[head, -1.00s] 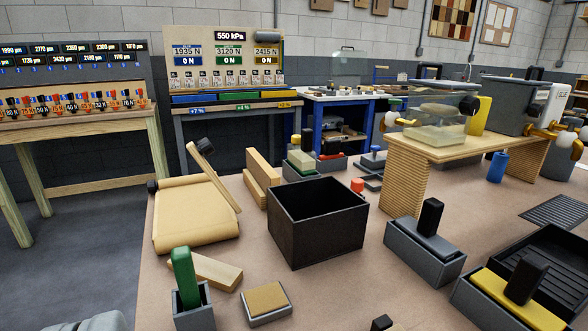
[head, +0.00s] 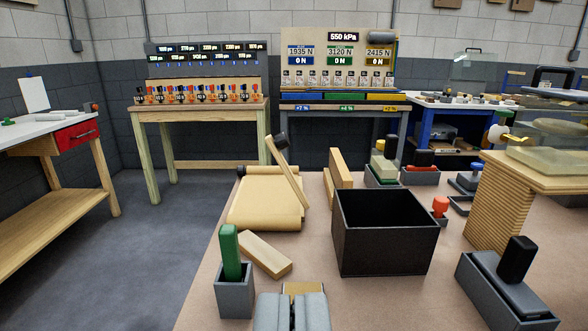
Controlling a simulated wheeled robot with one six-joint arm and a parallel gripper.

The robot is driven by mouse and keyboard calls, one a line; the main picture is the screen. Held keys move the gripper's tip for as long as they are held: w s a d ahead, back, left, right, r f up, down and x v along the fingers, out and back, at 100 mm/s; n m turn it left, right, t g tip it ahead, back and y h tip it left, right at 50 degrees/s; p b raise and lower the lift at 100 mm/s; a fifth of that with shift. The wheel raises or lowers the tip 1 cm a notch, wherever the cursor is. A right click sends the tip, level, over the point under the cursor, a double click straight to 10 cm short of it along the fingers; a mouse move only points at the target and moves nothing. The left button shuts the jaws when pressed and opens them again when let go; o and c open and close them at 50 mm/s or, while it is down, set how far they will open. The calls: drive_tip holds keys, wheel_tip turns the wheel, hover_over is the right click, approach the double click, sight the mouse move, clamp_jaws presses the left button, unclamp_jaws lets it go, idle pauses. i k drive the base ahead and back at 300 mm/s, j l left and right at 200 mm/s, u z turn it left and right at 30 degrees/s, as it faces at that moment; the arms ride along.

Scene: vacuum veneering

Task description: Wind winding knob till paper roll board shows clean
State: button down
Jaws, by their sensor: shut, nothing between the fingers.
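The paper roll board (head: 262,207) lies on the brown bench top left of centre, covered in plain tan paper with a rolled front edge. No marks can be made out on it at this distance. A small black knob (head: 240,172) sits at its far left end. A wooden bar (head: 287,178) with a black knob (head: 281,139) on its upper end leans up at the board's right side. Which of these is the winding knob I cannot tell for sure. My gripper (head: 291,310) is at the bottom edge, shut and empty, nearer than the board and apart from it.
A green-handled tool stands in a grey holder (head: 234,292) at front left, beside a loose wood block (head: 265,254). A black open box (head: 385,233) stands right of the board. A grey holder (head: 500,290) with a black-handled tool is at right. Open floor lies left.

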sight(241, 169)
drive_tip(key=j+z, duration=0.15)
drive_tip(key=j, duration=0.55)
drive_tip(key=j+z, duration=0.2)
drive_tip(key=j, duration=0.5)
drive_tip(key=k+j+z, duration=0.15)
drive_tip(key=j, duration=0.5)
